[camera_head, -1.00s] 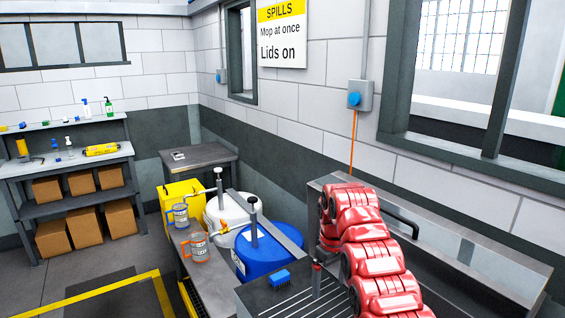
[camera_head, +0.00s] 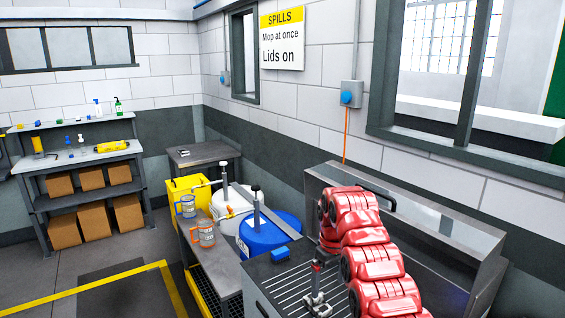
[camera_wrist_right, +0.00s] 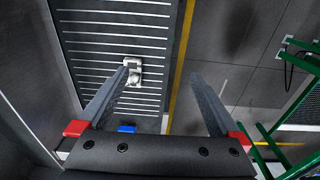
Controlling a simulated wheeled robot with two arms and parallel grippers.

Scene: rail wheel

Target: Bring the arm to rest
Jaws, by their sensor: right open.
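My red right arm (camera_head: 375,260) comes in from the lower right of the head view. It bends over a grey bench with a slatted top (camera_head: 278,285). My right gripper (camera_head: 316,284) points down over the slats, seen nearly edge-on. In the right wrist view its two grey fingers (camera_wrist_right: 168,92) stand wide apart with nothing held between them. A small silver metal part (camera_head: 318,305) lies on the slats beneath the gripper. It also shows beyond the left finger in the wrist view (camera_wrist_right: 134,72). My left gripper is not in view.
Beyond are a blue drum (camera_head: 268,234), a white drum (camera_head: 232,203) and jugs (camera_head: 205,234). A metal back panel (camera_head: 425,225) rises behind my arm. Open floor lies left, with yellow lines (camera_head: 85,291).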

